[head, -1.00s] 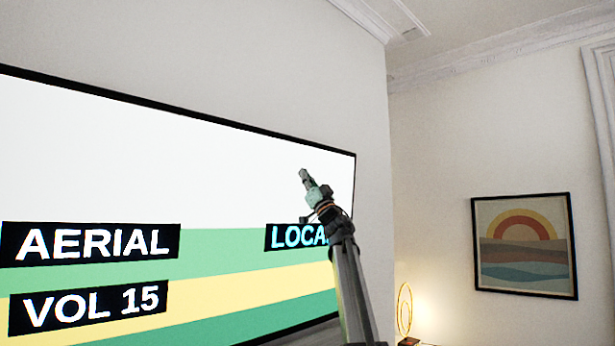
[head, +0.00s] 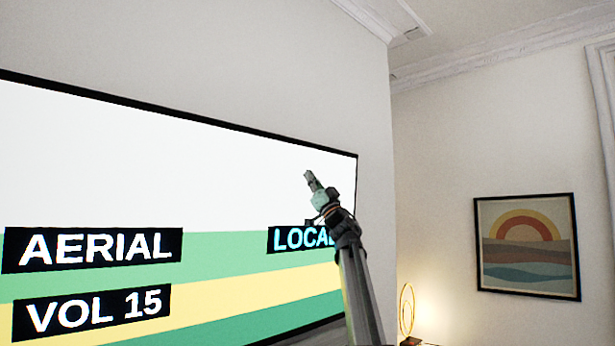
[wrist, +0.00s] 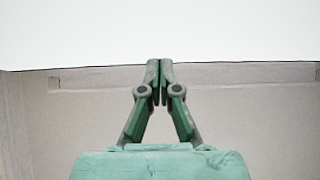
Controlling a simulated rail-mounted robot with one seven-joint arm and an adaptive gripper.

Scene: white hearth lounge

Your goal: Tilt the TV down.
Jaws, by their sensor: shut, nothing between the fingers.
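The TV (head: 100,130) is a large wall-side screen with a thin dark frame, filling the left of the head view. It shows a white upper area, green and yellow bands and the words AERIAL, VOL 15 and a partly covered LOCAL. My gripper (head: 308,175) appears in front of the screen's upper right part, below its top edge; I cannot tell whether it touches. In the wrist view my gripper (wrist: 160,70) is shut and empty, its green fingertips together. They overlap the edge of a bright white area; I cannot tell whether that is the screen.
A framed sunset picture (head: 527,245) hangs on the right wall. A lit ring-shaped lamp (head: 407,310) stands at the bottom, right of my arm. The white wall (head: 230,65) above the TV is bare, with moulding (head: 500,50) along the ceiling.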

